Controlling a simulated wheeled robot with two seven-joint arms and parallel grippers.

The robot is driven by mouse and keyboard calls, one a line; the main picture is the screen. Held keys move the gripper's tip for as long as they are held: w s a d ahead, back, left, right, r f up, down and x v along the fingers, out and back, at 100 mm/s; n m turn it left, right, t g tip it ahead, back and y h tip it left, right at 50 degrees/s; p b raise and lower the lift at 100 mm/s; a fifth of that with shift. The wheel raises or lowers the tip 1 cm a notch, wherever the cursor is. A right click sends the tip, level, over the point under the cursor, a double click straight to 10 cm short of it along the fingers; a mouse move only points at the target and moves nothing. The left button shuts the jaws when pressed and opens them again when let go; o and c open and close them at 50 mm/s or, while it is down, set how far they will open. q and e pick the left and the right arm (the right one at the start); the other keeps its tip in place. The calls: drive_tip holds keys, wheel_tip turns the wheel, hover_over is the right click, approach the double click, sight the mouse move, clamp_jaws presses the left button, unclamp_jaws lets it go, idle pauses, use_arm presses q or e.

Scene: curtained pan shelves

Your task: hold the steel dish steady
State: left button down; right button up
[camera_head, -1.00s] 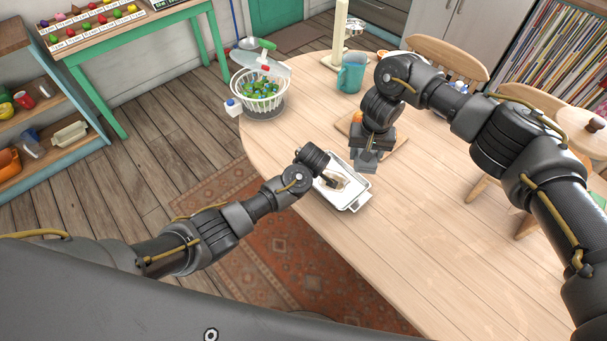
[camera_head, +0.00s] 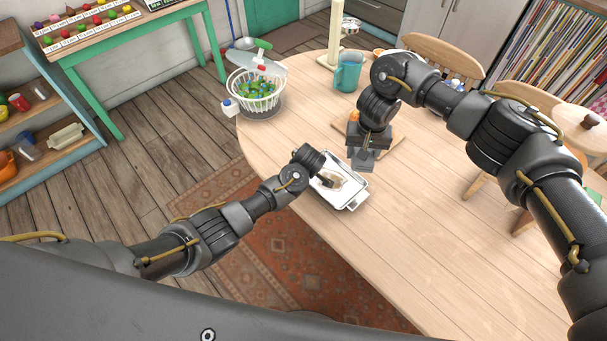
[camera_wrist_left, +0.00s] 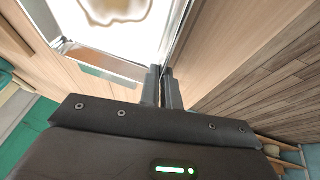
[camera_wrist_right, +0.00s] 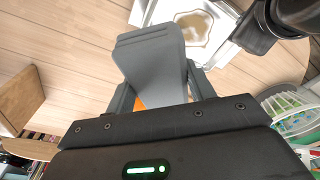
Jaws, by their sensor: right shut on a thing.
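The steel dish (camera_head: 349,197) stands at the table's near edge, with a brown-edged pale stain on its floor. It also shows in the left wrist view (camera_wrist_left: 160,22) and the right wrist view (camera_wrist_right: 216,56). My left gripper (camera_wrist_left: 163,80) is at the dish's side, its fingers close together on the rim; the head view hides them behind the wrist. My right gripper (camera_wrist_right: 152,95) is shut on a grey scraper-like tool (camera_wrist_right: 150,52). In the head view the tool (camera_head: 364,160) hangs just right of the dish, apparently above the table.
A wooden board (camera_head: 393,139) lies behind the right gripper. A white basket (camera_head: 257,95) with green pieces and a teal mug (camera_head: 348,72) stand farther back. The table (camera_head: 440,230) is clear to the right. Chairs stand along its far right side.

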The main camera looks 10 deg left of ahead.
drive_tip(key=shift+s+d+f, duration=0.1)
drive_tip(key=shift+s+f, duration=0.05)
drive_tip(key=shift+f, duration=0.1)
drive_tip(key=shift+a+f+n+t, duration=0.25)
drive_tip(key=shift+a+f+n, duration=0.1)
drive_tip(key=shift+f+n, duration=0.2)
drive_tip(key=shift+a+f+n+t, duration=0.3)
drive_tip(key=shift+f+n, duration=0.15)
drive_tip(key=shift+f, duration=0.2)
drive_tip(key=shift+w+a+f+n+y, duration=0.35)
drive_tip(key=shift+a+f+n, duration=0.2)
drive_tip(key=shift+f+n, duration=0.55)
drive_tip(key=shift+w+a+f+n+y, duration=0.2)
drive_tip(key=shift+a+f+n+y, duration=0.3)
drive_tip(key=shift+f+n, duration=0.55)
drive_tip(key=shift+w+a+f+n+y, duration=0.3)
drive_tip(key=shift+a+f+n, duration=0.4)
drive_tip(key=shift+n, duration=0.65)
drive_tip(key=shift+f, duration=0.1)
hover_over(338, 181)
drive_tip(key=shift+s+d+f, duration=0.15)
drive_tip(key=shift+f, duration=1.1)
drive_tip(key=shift+s+d+f, duration=0.1)
drive_tip(key=shift+d+f, duration=0.05)
drive_tip(key=shift+f, duration=1.1)
drive_tip(key=shift+f, duration=0.9)
